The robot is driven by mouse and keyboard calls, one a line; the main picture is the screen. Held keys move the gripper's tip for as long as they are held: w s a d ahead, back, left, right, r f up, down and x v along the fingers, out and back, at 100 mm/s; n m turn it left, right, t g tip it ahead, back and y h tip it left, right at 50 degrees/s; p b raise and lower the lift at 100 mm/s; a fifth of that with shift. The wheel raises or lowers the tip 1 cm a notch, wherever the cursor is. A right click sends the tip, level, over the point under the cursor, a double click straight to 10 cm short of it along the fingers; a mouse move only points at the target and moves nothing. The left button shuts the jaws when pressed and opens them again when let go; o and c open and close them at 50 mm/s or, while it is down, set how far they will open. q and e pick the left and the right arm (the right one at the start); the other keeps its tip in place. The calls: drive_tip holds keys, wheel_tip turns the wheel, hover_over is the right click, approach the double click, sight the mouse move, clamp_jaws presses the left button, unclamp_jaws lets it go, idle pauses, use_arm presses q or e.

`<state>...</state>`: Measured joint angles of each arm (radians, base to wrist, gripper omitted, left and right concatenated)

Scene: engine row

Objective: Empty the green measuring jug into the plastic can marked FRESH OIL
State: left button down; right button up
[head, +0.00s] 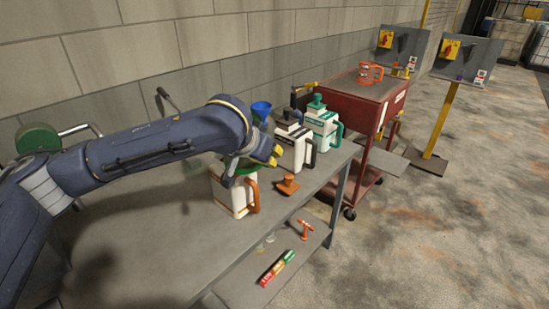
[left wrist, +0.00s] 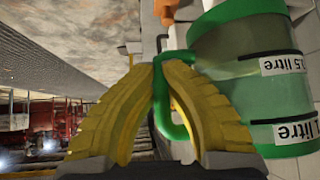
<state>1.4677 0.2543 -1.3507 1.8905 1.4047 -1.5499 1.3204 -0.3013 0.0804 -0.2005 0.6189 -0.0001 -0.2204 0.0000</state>
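The green measuring jug (left wrist: 235,50) fills the right of the left wrist view, with black lines and litre labels on its side. My left gripper (left wrist: 158,68) is shut on its green handle (left wrist: 172,115). In the head view the left gripper (head: 270,152) is over the bench, and the jug (head: 240,168) shows partly behind it, at the top of a white can with an orange handle (head: 252,197). Whether they touch is hidden. A white can with a black handle (head: 292,147) and one with a green handle (head: 322,123) stand behind. I cannot read their markings. My right gripper is not in view.
An orange stopper-like piece (head: 287,186) lies on the bench (head: 150,240) beside the near can. A blue funnel (head: 262,108) stands behind. The lower shelf (head: 240,290) holds small items. A red cart (head: 355,105) stands beyond. The near bench top is clear.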

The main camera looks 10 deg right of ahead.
use_arm(q)
drive_tip(key=shift+d, duration=0.35)
drive_tip(key=shift+w+a+r, duration=0.1)
idle(0.3)
drive_tip(key=shift+w+a+r+n+g+h, duration=0.35)
drive_tip(key=shift+w+g+h, duration=0.2)
drive_tip(key=shift+g, duration=0.25)
drive_tip(key=shift+w+a, duration=0.1)
drive_tip(key=shift+a, duration=0.05)
drive_tip(key=shift+r+n+g+h, duration=0.35)
drive_tip(key=shift+r+g, duration=0.25)
drive_tip(key=shift+r, duration=0.3)
idle(1.5)
drive_tip(key=shift+r+n+g+h, duration=0.55)
drive_tip(key=shift+r+g, duration=0.35)
drive_tip(key=shift+r, duration=0.45)
idle(2.6)
